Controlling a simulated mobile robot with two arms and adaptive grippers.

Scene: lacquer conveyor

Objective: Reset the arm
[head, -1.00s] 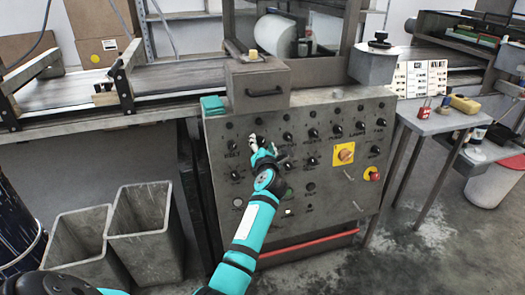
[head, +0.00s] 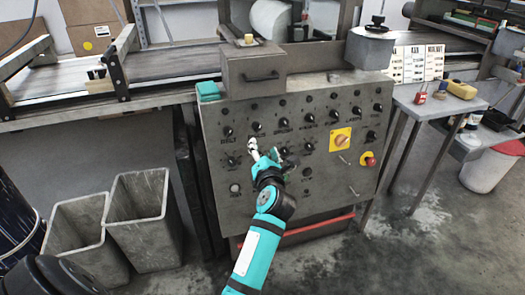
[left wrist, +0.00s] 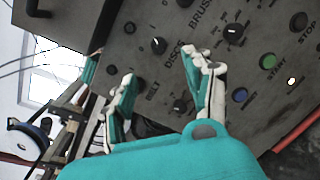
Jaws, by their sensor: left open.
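My left gripper (head: 261,153) is open and empty in front of the grey control panel (head: 300,210), over its left-centre knobs. In the left wrist view the two white-tipped fingers of this gripper (left wrist: 158,75) stand apart. The panel (left wrist: 150,20) fills much of that view, with black knobs labelled "DISCS" and "BELT" around the fingers. Whether a fingertip touches the panel cannot be told. My teal arm rises from the bottom of the head view. My right gripper is not in view.
The conveyor (head: 175,62) runs behind the panel at left. Two grey bins (head: 137,210) stand on the floor at left. A yellow switch plate (head: 340,139) and a red button (head: 369,161) are right of my gripper. A side table (head: 425,108) stands at right.

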